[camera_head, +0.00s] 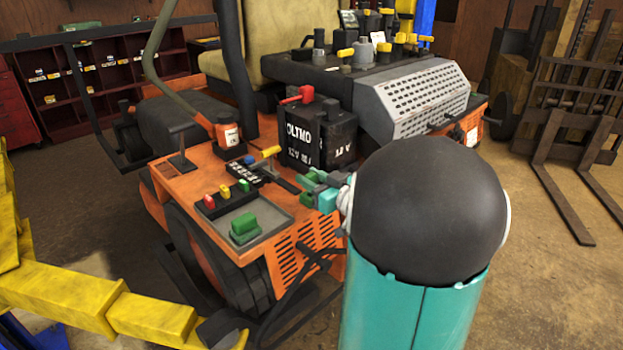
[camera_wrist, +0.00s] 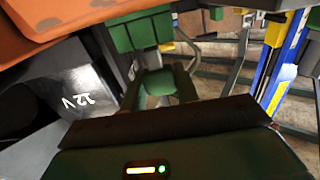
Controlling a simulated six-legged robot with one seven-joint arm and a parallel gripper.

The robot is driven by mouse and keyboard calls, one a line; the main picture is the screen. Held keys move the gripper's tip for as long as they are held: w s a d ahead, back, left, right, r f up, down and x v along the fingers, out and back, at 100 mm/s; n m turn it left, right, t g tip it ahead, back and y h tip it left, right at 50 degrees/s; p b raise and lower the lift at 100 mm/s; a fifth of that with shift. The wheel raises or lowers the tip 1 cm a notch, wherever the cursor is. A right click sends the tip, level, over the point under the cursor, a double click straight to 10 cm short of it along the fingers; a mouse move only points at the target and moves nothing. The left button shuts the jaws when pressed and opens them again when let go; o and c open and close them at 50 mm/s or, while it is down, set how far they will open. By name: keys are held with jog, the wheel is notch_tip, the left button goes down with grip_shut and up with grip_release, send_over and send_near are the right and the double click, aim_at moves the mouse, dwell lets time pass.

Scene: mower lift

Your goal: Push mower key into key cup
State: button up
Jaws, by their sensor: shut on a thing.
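My gripper (camera_head: 314,184), with green and teal finger parts, is low over the back edge of the orange mower deck, just right of the control panel. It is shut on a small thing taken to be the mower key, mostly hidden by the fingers. In the wrist view, green finger parts (camera_wrist: 158,84) show close together. A dark slim bar (camera_head: 287,186) lies right beside the fingertips; I cannot tell whether it touches them. The key cup cannot be made out for certain. A black panel (camera_head: 243,171) with white marks and a yellow-handled piece (camera_head: 269,152) sits left of my gripper.
A black battery (camera_head: 318,138) with a red terminal stands close behind my gripper; it also fills the left of the wrist view (camera_wrist: 75,95). A grey tray (camera_head: 272,211) with coloured blocks lies in front left. A yellow lift arm (camera_head: 60,290) crosses the lower left.

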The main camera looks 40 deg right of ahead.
jog(key=shift+f, duration=1.3)
dwell(0.4)
jog(key=o, duration=1)
jog(key=shift+o, duration=0.2)
jog(key=s, duration=1.3)
jog(key=shift+s+d, duration=0.15)
jog(key=shift+s, duration=0.25)
